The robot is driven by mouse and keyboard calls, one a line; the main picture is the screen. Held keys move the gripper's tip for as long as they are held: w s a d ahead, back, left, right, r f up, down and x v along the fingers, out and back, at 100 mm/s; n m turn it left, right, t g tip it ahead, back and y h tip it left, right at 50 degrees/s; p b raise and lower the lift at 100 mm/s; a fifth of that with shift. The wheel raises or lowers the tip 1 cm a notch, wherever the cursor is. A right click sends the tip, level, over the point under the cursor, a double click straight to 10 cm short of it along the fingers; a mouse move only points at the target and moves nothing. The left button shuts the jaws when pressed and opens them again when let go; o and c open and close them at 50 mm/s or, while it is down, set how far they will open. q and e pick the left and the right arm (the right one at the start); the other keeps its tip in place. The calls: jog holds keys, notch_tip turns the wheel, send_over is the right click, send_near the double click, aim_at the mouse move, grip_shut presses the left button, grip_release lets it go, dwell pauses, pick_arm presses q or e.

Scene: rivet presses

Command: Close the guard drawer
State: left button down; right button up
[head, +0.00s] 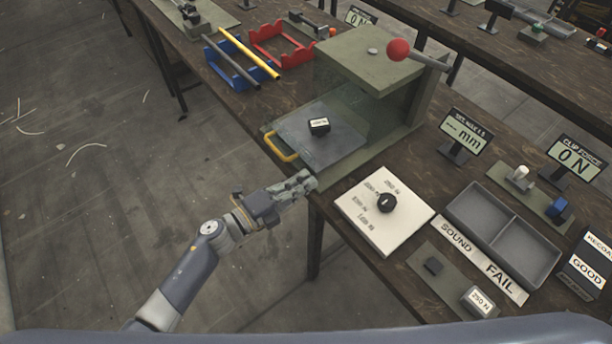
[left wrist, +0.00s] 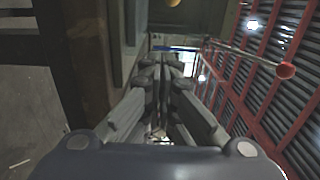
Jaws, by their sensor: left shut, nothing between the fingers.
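The guard drawer (head: 338,150) is a flat grey tray with a yellow handle (head: 280,147) on its front left edge. It sticks out from under the green press housing (head: 375,68). A small black block with a white label (head: 319,126) sits on the tray. My left gripper (head: 306,181) is shut and empty, near the table's front edge, below and apart from the yellow handle. In the left wrist view the shut fingers (left wrist: 160,72) show in the middle. My right gripper is not in view.
A white dial board with a black knob (head: 372,222) lies right of my left gripper. A red ball lever (head: 399,50) rises from the press. Blue and red racks (head: 280,48) stand behind. A grey two-part tray (head: 500,236) is at the right.

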pick_arm(q)
jog(key=shift+w+d, duration=0.3)
jog(key=shift+d, duration=0.1)
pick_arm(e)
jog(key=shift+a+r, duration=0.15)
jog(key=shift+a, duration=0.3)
pick_arm(q)
jog(key=b+x, duration=0.2)
jog(key=x, duration=0.7)
jog(key=shift+f+b, duration=0.1)
jog(key=shift+b, duration=0.2)
jog(key=shift+a, duration=0.1)
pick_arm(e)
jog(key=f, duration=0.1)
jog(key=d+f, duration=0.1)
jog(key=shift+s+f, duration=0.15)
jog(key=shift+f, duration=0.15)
